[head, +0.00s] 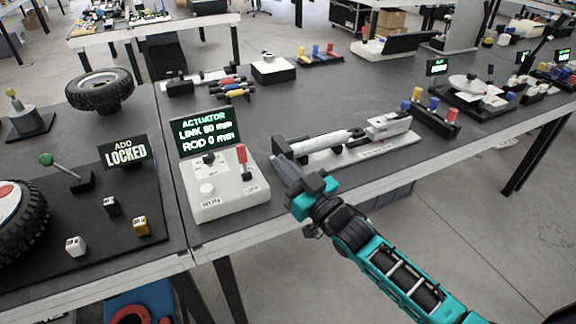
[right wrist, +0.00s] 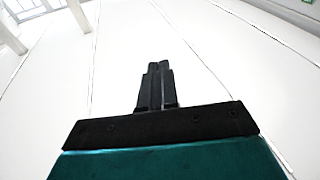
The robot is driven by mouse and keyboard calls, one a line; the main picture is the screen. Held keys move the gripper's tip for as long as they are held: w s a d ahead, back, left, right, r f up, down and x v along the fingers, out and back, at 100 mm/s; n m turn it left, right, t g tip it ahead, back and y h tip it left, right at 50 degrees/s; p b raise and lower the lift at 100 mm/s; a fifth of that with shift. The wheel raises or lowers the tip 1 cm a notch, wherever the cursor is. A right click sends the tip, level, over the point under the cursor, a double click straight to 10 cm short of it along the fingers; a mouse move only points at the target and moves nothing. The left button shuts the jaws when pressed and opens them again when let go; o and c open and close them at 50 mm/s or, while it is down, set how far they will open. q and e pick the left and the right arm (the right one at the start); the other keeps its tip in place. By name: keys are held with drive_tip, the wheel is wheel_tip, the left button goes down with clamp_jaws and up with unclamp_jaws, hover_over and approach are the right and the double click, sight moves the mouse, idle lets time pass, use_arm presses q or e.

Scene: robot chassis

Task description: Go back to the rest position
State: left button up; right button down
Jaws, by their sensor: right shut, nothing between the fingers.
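My right gripper (head: 287,171) shows in the head view, above the front part of the workbench (head: 240,137). It is shut and empty, with its fingertips near the left end of the white actuator (head: 320,142); I cannot tell whether they touch. In the right wrist view the two dark fingers (right wrist: 155,72) lie together, with only pale surfaces beyond them. My left gripper is not in view.
A white control box (head: 225,187) with a red lever and a green-lit screen (head: 206,131) stands left of my right gripper. A tire (head: 100,90) and a "LOCKED" sign (head: 124,151) are farther left. Colored plugs (head: 433,104) stand to the right. Floor shows beyond the bench's front edge.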

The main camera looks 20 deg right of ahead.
drive_tip(key=shift+s+d+r, duration=0.1)
drive_tip(key=shift+s+r, duration=0.1)
drive_tip(key=shift+s, duration=0.2)
drive_tip(key=s+a+f+m+g+h, duration=0.1)
drive_tip(key=s+f+g+h, duration=0.3)
drive_tip(key=s+f, duration=1.5)
drive_tip(key=a+f+g, duration=0.1)
drive_tip(key=g, duration=0.3)
drive_tip(key=shift+s+m+g, duration=0.15)
drive_tip(key=shift+m+g, duration=0.15)
drive_tip(key=shift+g, duration=0.1)
